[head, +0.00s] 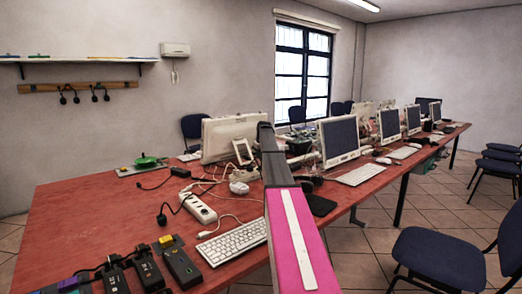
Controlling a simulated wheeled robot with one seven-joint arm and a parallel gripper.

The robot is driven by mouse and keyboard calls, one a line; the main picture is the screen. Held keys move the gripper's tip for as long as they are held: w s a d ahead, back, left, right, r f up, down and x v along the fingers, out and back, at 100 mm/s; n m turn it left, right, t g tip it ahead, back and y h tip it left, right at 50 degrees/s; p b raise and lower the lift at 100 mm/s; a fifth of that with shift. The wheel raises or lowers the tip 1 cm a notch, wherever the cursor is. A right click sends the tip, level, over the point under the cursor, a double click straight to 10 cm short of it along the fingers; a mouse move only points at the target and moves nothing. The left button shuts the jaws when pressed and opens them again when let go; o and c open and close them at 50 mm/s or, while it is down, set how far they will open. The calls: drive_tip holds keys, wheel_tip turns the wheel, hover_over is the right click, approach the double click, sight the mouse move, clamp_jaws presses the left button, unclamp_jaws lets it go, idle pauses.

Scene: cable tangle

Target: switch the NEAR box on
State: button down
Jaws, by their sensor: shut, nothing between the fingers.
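No lettering is legible, so I cannot tell which thing is the NEAR box. Several dark boxes stand at the near left edge of the red table: one at the right (182,268), one in the middle (148,270) and one at the left (116,281). Cables run to the left ones. No switch position can be made out. My pink and grey arm crosses the middle of the picture; my gripper is not visible.
A white power strip (198,207) with tangled cables lies mid-table. A keyboard (232,242) lies beside my arm. A green object (146,161) sits at the far left edge. Monitors (339,140) line the right. The table's left part (80,215) is clear.

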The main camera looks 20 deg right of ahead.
sight(259, 168)
drive_tip(key=shift+s+d+x, duration=0.15)
drive_tip(key=shift+x, duration=0.7)
drive_tip(key=shift+s+d+x, duration=0.1)
drive_tip(key=shift+s+x, duration=0.05)
drive_tip(key=shift+x, duration=0.75)
drive_tip(key=shift+s+d+x, duration=0.15)
drive_tip(key=shift+x, duration=0.7)
drive_tip(key=shift+f, duration=0.15)
drive_tip(key=shift+w+d+f+y, duration=0.15)
drive_tip(key=shift+d+f+y, duration=0.2)
drive_tip(key=shift+y, duration=0.15)
drive_tip(key=shift+f+g, duration=0.1)
drive_tip(key=shift+g, duration=0.3)
drive_tip(key=shift+a+f, duration=0.1)
drive_tip(key=shift+a, duration=0.05)
drive_tip(key=shift+s+a, duration=0.1)
drive_tip(key=shift+s, duration=0.1)
